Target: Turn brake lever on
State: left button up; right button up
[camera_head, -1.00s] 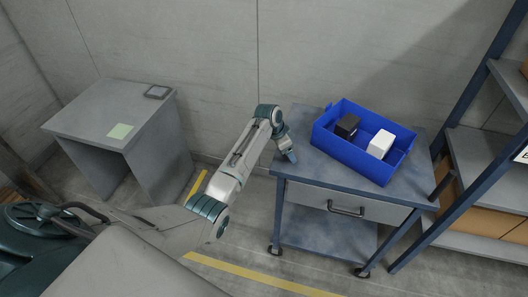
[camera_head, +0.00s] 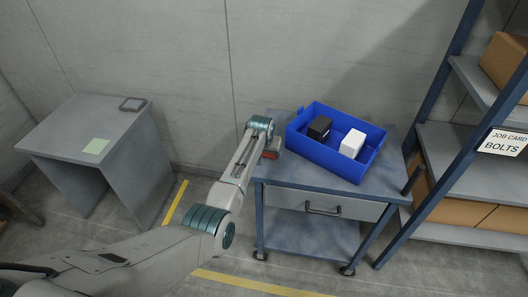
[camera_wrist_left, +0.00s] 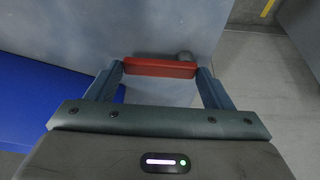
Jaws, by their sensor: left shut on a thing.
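A red bar (camera_wrist_left: 160,68), which looks like the brake lever handle, lies crosswise between the two fingertips of my left gripper (camera_wrist_left: 160,72) in the left wrist view. My left gripper is shut on it. My left gripper (camera_head: 270,153) is small and partly hidden there by the arm. The right gripper is not in view.
A blue bin (camera_head: 325,157) holding a black box (camera_head: 319,127) and a white box (camera_head: 352,143) stands on the cart, close right of the left gripper. A grey desk (camera_head: 85,130) stands left. A shelf rack (camera_head: 450,165) stands right. Floor shows between desk and cart.

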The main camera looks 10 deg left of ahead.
pick_arm(q)
jog(key=shift+d+n, duration=0.1)
jog(key=shift+n, duration=0.2)
jog(key=shift+w, duration=0.1)
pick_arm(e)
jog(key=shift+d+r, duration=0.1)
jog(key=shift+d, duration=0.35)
pick_arm(q)
jog(key=o, duration=1.4)
jog(key=shift+s+r, duration=0.2)
jog(key=shift+r, duration=0.3)
jog(key=b+v, duration=0.1)
jog(key=v, duration=0.8)
jog(key=shift+r+b, duration=0.35)
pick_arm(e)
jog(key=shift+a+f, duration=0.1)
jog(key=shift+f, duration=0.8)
